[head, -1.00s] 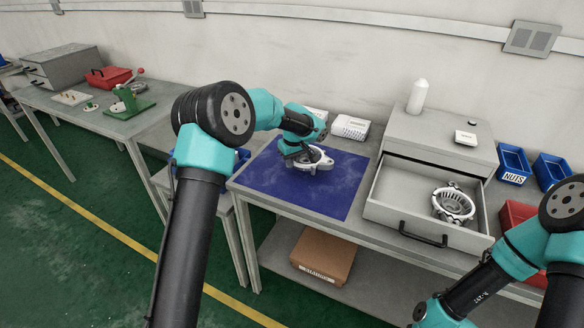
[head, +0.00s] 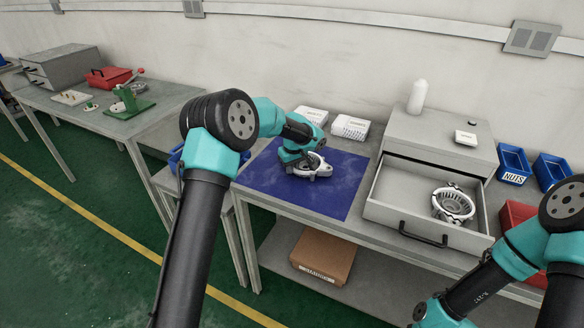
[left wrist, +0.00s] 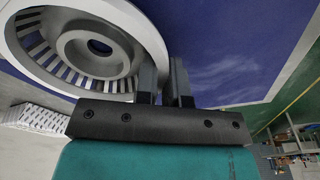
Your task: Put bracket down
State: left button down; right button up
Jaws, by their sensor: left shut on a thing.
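The bracket (head: 318,170) is a light grey metal alternator housing part, at the blue mat (head: 335,201) on the workbench. My left gripper (head: 296,160) is above its left side, shut on it. In the left wrist view the bracket (left wrist: 95,52) shows its slotted ring and round centre hole close up, with the left gripper's fingers (left wrist: 165,82) at its rim. The blue mat lies just below; whether the bracket touches it is hard to tell. My right arm is at the lower right of the head view, its gripper out of the picture.
An open drawer (head: 395,190) to the right of the mat holds another slotted metal housing (head: 453,204). White boxes (head: 350,127) stand behind the mat, and blue bins (head: 513,164) stand far right. The mat's front and right areas are clear.

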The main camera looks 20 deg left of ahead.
pick_arm(q)
jog(key=c, duration=1.7)
grip_release()
jog(key=shift+f, duration=0.15)
jog(key=o, duration=0.5)
jog(key=r, duration=0.8)
jog(key=s+d+r, duration=0.1)
jog(key=r, duration=0.3)
jog(key=shift+r, duration=0.15)
